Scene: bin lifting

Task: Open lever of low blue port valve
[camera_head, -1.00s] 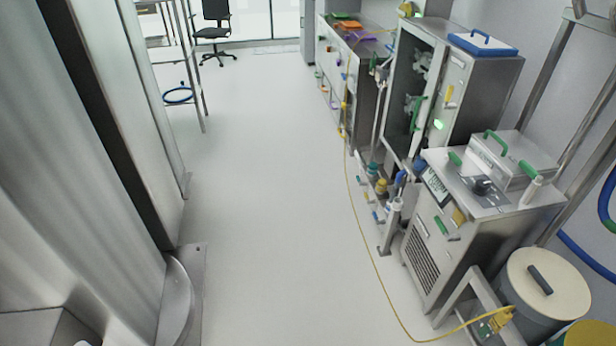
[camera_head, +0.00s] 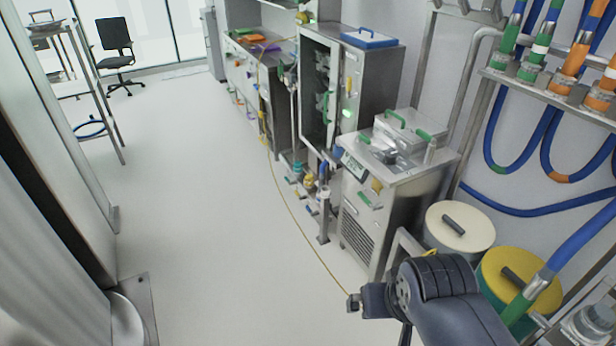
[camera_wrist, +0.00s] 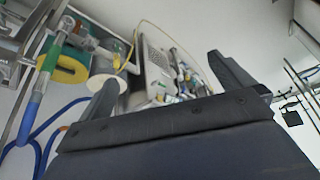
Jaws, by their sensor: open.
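A cluster of low port valves (camera_head: 309,181) stands on pipework at floor level, left of the steel cabinet with the vent grille, in the head view. Its small levers are blue, teal and yellow; which one is the low blue port valve's lever I cannot tell at this size. The cluster also shows small and tilted in the wrist view (camera_wrist: 186,76), beyond and between my fingers. My gripper (camera_wrist: 166,82) is open and empty, its two dark fingers spread apart, well away from the valves. In the head view my dark arm reaches in at the lower right.
A steel cabinet (camera_head: 385,200) stands beside the valves. A cream-lidded drum (camera_head: 470,230) and a yellow-lidded drum (camera_head: 540,290) stand near my arm. A thin yellow hose (camera_head: 287,220) lies along the floor. Blue hoses (camera_head: 520,205) hang on the right wall. The white floor (camera_head: 210,220) is clear.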

